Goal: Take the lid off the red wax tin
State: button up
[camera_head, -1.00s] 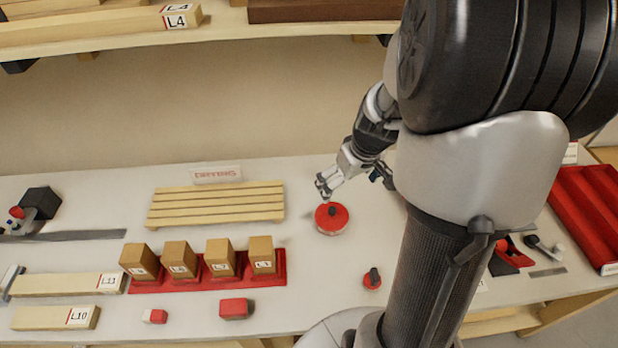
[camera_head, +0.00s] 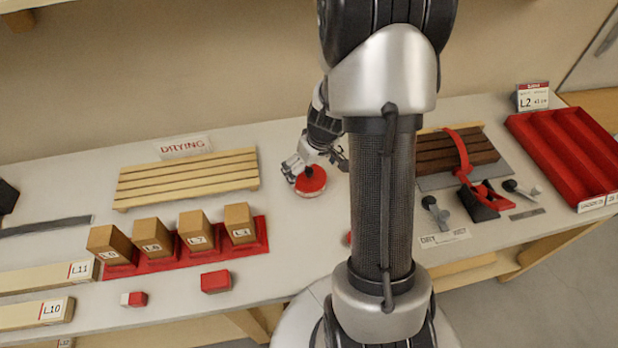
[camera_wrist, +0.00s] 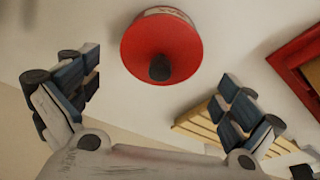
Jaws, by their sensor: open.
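The red wax tin (camera_head: 307,190) stands on the bench, right of the slatted drying rack. Its round red lid (camera_head: 312,178) with a dark knob is on it. In the wrist view the lid (camera_wrist: 178,38) is at the top middle, its knob (camera_wrist: 160,67) pointing toward the camera, with part of the pale tin side showing above. My gripper (camera_head: 318,163) is open and empty, just behind the tin in the head view. In the wrist view its two fingers (camera_wrist: 160,98) are spread wide, and the lid lies beyond them, not between the fingertips.
The slatted rack (camera_head: 187,178) and a red tray (camera_head: 190,258) with wooden blocks stand to the left. A red block (camera_head: 216,281) lies near the front edge. Right of my arm are a clamped brown stack (camera_head: 455,150) and a red compartment tray (camera_head: 565,150).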

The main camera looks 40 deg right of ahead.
jog(key=shift+x, duration=1.15)
jog(key=shift+r, duration=0.1)
jog(key=shift+c, duration=0.5)
jog(key=c, duration=0.9)
jog(key=shift+s+a, duration=0.1)
jog(key=shift+s, duration=0.1)
jog(key=c, duration=0.5)
jog(key=shift+c, duration=0.2)
